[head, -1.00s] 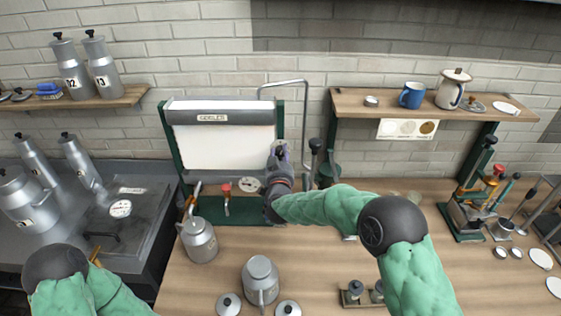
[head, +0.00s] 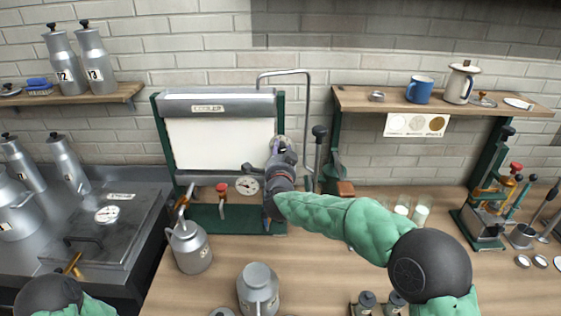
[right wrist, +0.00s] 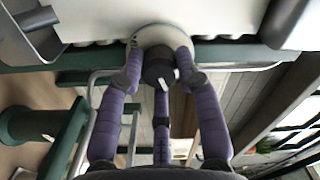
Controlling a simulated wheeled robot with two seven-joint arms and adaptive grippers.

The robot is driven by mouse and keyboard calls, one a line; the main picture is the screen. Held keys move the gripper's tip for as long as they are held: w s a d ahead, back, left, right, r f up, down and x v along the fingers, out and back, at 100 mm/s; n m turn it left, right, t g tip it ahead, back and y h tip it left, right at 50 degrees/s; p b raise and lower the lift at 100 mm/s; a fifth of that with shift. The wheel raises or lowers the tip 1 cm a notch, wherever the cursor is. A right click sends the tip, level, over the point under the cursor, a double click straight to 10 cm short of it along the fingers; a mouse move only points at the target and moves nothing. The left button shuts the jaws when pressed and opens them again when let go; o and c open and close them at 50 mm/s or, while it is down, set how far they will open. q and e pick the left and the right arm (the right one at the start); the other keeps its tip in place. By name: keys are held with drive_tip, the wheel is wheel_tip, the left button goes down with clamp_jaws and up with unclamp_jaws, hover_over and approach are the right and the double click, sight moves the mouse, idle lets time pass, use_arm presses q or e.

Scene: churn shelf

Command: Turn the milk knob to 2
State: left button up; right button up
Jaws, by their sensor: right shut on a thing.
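The cooler (head: 222,142) with its white front panel stands in a green frame against the wall. The milk knob (right wrist: 160,68) is black with a white pointer mark, on a round pale dial (right wrist: 163,36) at the cooler's edge. My right gripper (head: 280,146) is at the cooler's right side. In the right wrist view, its purple fingers (right wrist: 160,75) are shut around the knob. I cannot read any numbers on the dial. In the head view the knob is hidden behind my right gripper. My left gripper is out of view; only part of that arm shows at lower left.
A bent metal pipe (head: 285,72) and a black-topped lever (head: 319,132) stand close right of my gripper. A gauge (head: 247,186) and red-topped tap (head: 222,188) are below the cooler. Milk cans (head: 189,246) stand on the counter. A shelf (head: 385,104) is at right.

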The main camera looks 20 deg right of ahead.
drive_tip(key=shift+d+r+m+b, duration=0.15)
drive_tip(key=shift+m+b, duration=0.75)
drive_tip(key=shift+m, duration=0.1)
drive_tip(key=shift+d+r+m+b, duration=0.1)
drive_tip(key=shift+r+m+b, duration=0.05)
drive_tip(key=shift+m+b, duration=0.8)
drive_tip(key=o, duration=1.1)
drive_tip(key=shift+o, duration=0.2)
drive_tip(key=shift+d+f, duration=0.1)
drive_tip(key=shift+d, duration=0.05)
drive_tip(key=shift+s+a+f, duration=0.1)
drive_tip(key=shift+a, duration=0.15)
drive_tip(key=v, duration=1.1)
drive_tip(key=shift+s, duration=0.4)
